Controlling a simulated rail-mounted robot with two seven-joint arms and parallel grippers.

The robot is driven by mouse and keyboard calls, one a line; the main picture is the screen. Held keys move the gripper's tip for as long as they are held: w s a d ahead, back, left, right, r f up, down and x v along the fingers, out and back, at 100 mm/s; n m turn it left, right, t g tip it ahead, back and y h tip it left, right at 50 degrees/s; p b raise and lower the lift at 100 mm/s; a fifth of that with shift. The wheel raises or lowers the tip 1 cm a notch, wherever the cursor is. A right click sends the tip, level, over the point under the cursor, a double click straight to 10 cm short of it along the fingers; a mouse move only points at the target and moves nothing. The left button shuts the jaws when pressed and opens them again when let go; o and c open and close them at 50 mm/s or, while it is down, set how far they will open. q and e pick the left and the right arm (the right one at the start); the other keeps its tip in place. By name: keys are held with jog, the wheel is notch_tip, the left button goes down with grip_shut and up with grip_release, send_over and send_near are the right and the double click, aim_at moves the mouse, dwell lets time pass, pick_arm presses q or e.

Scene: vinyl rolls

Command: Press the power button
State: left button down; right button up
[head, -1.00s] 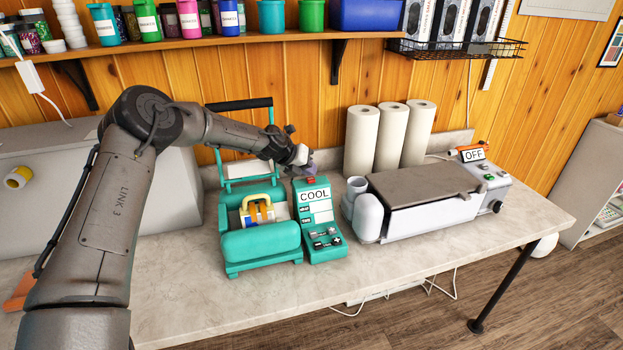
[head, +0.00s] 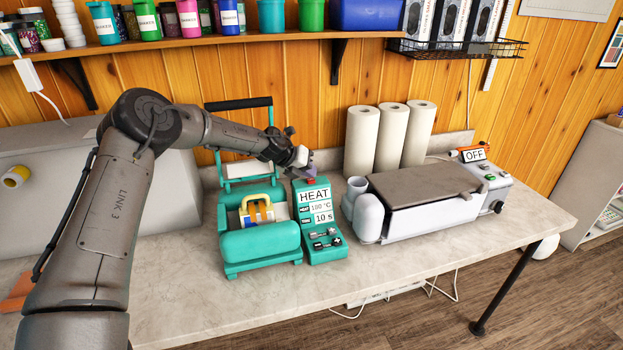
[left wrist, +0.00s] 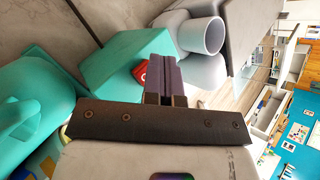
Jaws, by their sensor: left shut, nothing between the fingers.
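The teal heat press (head: 260,243) stands on the worktop with its upper frame raised. The red power button (left wrist: 140,72) shows in the left wrist view on top of the teal box, partly hidden by my fingers. My left gripper (head: 311,169) is shut and empty at the top back of the control box; its purple fingers (left wrist: 168,80) lie over the box beside the button. I cannot tell whether they touch it. My right gripper is not in view.
A yellow-handled item (head: 258,211) sits in the press. White rolls (head: 393,137) and a grey-lidded machine with an OFF label (head: 474,155) stand to the right. A shelf of jars (head: 190,44) hangs above. The front worktop (head: 210,305) is bare.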

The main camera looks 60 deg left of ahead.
pick_arm(q)
jog(key=shift+r, duration=0.35)
jog(key=shift+r+p, duration=0.95)
jog(key=shift+r, duration=0.6)
notch_tip(320, 180, up, 2)
jog(key=shift+r+p, duration=0.15)
jog(key=shift+p, duration=0.5)
jog(key=shift+r, duration=0.25)
